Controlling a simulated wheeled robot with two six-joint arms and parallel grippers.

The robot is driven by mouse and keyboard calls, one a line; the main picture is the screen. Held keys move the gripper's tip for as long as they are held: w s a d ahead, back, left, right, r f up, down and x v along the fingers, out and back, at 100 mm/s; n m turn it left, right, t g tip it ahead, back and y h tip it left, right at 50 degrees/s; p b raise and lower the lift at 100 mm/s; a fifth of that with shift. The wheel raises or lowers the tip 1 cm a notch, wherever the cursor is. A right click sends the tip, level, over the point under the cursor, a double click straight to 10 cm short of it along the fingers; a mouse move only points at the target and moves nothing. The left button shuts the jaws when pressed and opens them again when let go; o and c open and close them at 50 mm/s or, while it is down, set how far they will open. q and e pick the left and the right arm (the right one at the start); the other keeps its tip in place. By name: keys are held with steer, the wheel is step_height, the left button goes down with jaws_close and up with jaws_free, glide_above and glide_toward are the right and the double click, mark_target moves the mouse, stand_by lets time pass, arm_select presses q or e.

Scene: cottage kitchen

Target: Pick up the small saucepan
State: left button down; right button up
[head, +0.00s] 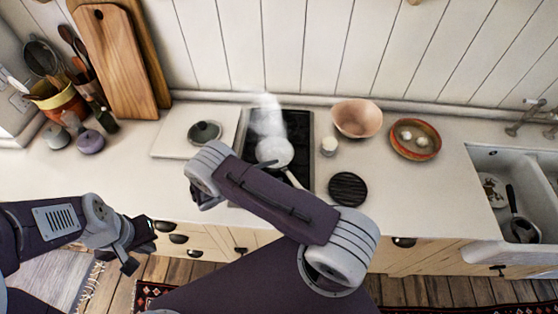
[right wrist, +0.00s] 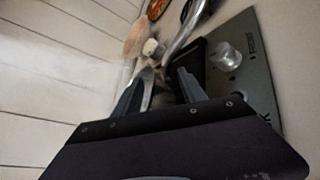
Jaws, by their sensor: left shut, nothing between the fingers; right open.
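The small saucepan (head: 274,152) stands on the dark hob, with steam rising from it. Its pale handle (head: 293,179) points toward the front right, partly hidden by my right arm. In the right wrist view a curved metal bar, apparently this handle (right wrist: 182,38), runs just beyond and between the fingertips. My right gripper (right wrist: 160,82) is open beside the hob. Its fingers are mostly hidden behind my arm in the head view, and I cannot tell whether they touch the pan. My left gripper (head: 136,258) is shut and empty, low in front of the drawers.
The hob (head: 302,130) shows a knob (right wrist: 226,56) in the wrist view. A pink bowl (head: 357,118), a white jar (head: 329,146), a black trivet (head: 348,188) and an egg bowl (head: 415,140) stand right. The sink (head: 488,160) is far right.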

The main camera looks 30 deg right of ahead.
mark_target(283, 169)
steer(key=x, duration=0.2)
steer(key=shift+d+r+p, duration=0.1)
steer(key=shift+d+p, duration=0.2)
steer(key=shift+w+f, duration=0.2)
steer(key=shift+s, duration=0.1)
jaws_close()
steer(key=shift+r, duration=0.1)
stand_by(0.8)
